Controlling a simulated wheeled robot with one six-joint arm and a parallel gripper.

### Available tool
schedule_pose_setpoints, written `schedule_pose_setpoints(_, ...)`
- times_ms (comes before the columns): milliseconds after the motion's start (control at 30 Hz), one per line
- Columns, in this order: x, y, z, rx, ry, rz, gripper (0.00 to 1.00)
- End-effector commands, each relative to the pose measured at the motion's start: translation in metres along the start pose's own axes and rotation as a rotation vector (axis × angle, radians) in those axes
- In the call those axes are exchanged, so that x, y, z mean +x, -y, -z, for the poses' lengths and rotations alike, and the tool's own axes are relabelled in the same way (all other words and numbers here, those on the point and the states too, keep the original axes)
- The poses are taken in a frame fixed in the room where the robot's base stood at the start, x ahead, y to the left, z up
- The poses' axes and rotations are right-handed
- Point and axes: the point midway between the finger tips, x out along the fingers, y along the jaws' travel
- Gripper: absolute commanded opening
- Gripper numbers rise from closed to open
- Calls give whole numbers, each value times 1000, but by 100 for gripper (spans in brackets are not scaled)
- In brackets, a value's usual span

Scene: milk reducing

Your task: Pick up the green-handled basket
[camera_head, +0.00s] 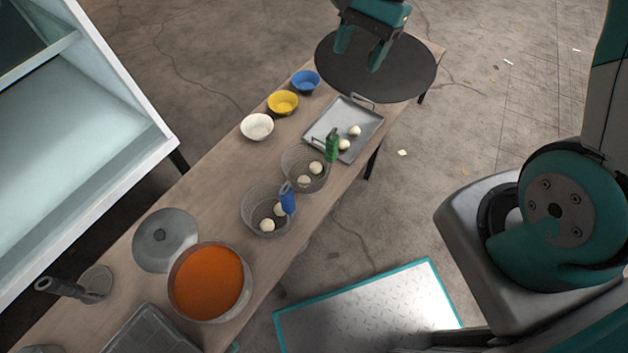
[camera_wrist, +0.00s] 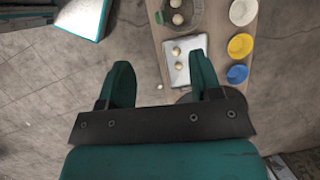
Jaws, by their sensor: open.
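The green-handled basket (camera_head: 297,158) is a round wire-mesh basket on the wooden table, with pale round balls inside. Its green handle (camera_head: 332,146) stands at its right side, beside the metal tray. In the wrist view the basket (camera_wrist: 181,22) shows at the top, partly cut off, with a bit of the green handle (camera_wrist: 159,14) at its left. A blue-handled basket (camera_head: 247,212) with similar balls sits just nearer on the table. My gripper (camera_head: 358,56) is open and empty, above the dark round disc at the table's far end, well apart from the basket. It also fills the lower wrist view (camera_wrist: 160,84).
A metal tray (camera_head: 328,122) with pale balls lies between the basket and the dark disc (camera_head: 335,80). White (camera_head: 257,127), yellow (camera_head: 283,103) and blue (camera_head: 305,82) bowls line the left edge. A pot of orange liquid (camera_head: 209,282) and a lid (camera_head: 165,240) are nearer.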

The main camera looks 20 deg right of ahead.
Motion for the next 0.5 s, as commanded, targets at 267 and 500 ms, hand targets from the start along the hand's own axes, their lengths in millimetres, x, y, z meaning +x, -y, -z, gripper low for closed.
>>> schedule_pose_setpoints(267, 55, -4, 44, 219, 19, -12, 59)
schedule_pose_setpoints(500, 108, -6, 44, 221, 20, -14, 59)
